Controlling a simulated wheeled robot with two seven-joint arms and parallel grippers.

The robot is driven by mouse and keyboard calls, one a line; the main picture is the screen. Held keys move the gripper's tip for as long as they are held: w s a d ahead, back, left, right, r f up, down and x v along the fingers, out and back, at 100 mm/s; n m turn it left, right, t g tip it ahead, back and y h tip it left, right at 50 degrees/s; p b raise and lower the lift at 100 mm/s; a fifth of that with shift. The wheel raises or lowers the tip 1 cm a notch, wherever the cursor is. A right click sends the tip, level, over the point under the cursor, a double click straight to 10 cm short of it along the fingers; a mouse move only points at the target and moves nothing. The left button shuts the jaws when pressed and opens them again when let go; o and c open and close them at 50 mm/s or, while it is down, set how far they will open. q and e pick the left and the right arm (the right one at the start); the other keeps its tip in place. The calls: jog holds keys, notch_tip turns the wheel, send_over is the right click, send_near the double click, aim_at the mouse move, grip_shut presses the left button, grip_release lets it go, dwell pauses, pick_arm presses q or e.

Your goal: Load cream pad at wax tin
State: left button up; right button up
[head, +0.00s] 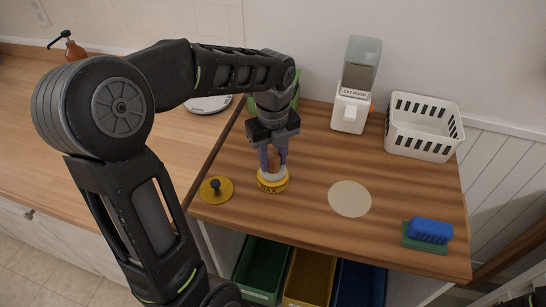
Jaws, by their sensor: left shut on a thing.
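My left gripper (272,164) points down with its purple fingers shut on a brown grip of the cream pad (266,174). The pad is at the mouth of the yellow wax tin (271,187), which stands near the table's front left and reads WAX. The fingers hide part of the pad, and I cannot tell how firmly it touches the wax. A yellow lid with a dark knob (215,190) lies left of the tin. My right gripper is not visible; only dark arm parts show at the lower right.
A flat cream disc (349,199) lies right of the tin. A blue brush or sponge (430,230) sits on a green base at front right. A cat food dispenser (350,111) and white basket (420,146) stand behind. Coloured bins (309,278) are below the table.

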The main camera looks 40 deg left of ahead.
aim_at(273, 156)
pick_arm(q)
jog(key=shift+f+b, duration=0.3)
jog(key=shift+f, duration=0.25)
jog(key=shift+f, duration=0.1)
dwell(1.4)
notch_tip(273, 156, up, 7)
jog(key=p, duration=0.6)
dwell(0.9)
